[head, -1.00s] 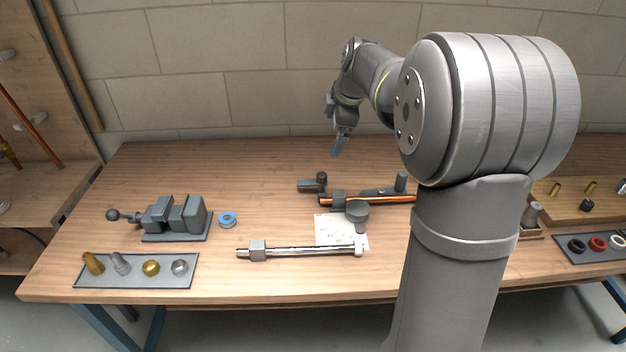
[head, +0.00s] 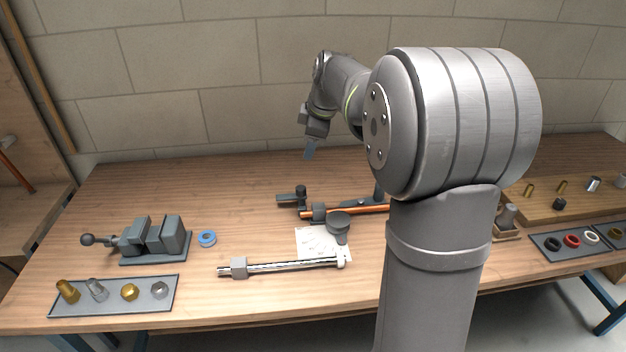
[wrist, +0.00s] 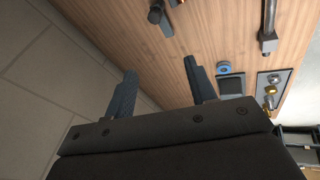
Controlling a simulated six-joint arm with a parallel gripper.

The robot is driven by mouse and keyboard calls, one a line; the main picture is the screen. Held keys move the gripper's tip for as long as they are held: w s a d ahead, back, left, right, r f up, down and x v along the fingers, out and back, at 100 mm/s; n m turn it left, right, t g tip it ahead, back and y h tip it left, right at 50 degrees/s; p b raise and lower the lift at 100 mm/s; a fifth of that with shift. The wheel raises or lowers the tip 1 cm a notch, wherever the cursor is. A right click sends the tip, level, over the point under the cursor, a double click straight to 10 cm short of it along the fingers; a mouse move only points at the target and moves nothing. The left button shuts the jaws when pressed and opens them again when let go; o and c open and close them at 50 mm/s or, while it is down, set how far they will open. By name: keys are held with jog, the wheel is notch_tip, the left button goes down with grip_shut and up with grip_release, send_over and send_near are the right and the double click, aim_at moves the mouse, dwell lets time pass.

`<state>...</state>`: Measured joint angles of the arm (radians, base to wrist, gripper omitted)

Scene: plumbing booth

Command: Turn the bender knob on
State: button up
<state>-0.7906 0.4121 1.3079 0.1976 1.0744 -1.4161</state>
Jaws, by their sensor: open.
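The pipe bender, a dark grey tool (head: 319,211) with a copper pipe (head: 346,211) along it, lies mid-bench in the head view. A small dark upright knob (head: 301,191) stands at its left end. A larger round dark knob or disc (head: 339,221) is in front of the pipe; I cannot tell which one is the bender knob. My gripper (head: 310,153) is above the back of the bench, apart from the bender and tilted downward. In the wrist view its two fingers (wrist: 160,68) are spread with nothing between them. Part of the bender's right end is hidden by my arm.
A vise (head: 155,240), blue tape roll (head: 207,238) and fittings tray (head: 113,306) are on the left. A chrome pipe (head: 290,265) and paper sheet (head: 312,241) lie in front. A tray of rings (head: 572,252) is at right. The back-left bench is clear.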

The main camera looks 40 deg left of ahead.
jog(key=f+m, duration=0.2)
jog(key=m, duration=0.4)
jog(key=m+t, duration=0.1)
jog(key=m, duration=0.6)
send_near(301, 188)
jog(key=x, duration=0.9)
jog(key=shift+r, duration=0.1)
grip_shut()
